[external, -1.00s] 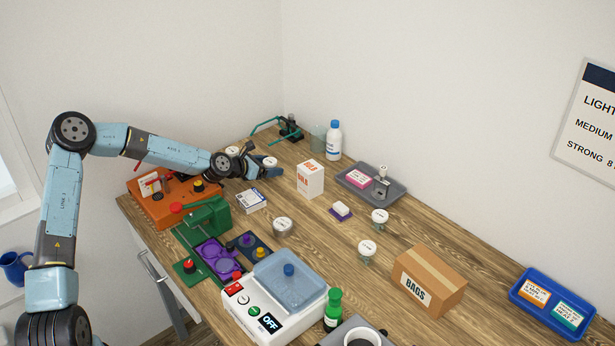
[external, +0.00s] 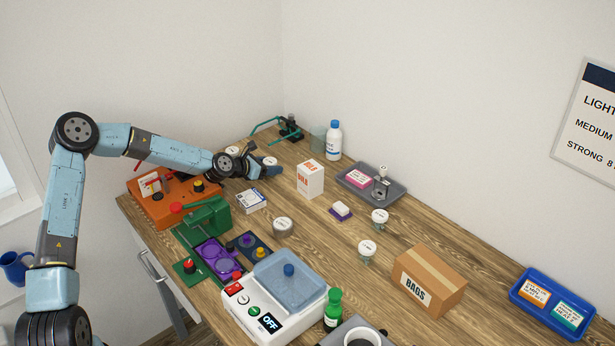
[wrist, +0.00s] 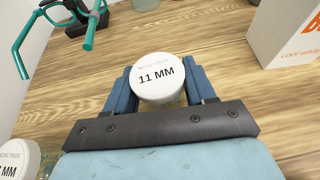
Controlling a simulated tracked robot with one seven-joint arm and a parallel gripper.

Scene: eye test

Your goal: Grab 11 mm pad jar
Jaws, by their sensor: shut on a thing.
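The 11 mm pad jar (wrist: 158,78) has a round white lid reading "11 MM" and stands between the two blue fingers of my gripper (wrist: 160,90) in the wrist view. The fingers are shut on it, one on each side. In the external view the jar's white lid (external: 270,161) shows at the end of my gripper (external: 266,170), at the far left part of the wooden table. Its lower part is mostly hidden by the lid and fingers, so I cannot tell whether it touches the table.
Another white-lidded jar (wrist: 14,160) stands to the left in the wrist view. A teal frame tool (wrist: 88,18) is behind it. A white and orange box (external: 311,179) stands to the right of my gripper. An orange machine (external: 170,203) is at the left. Bare wood lies ahead of the jar.

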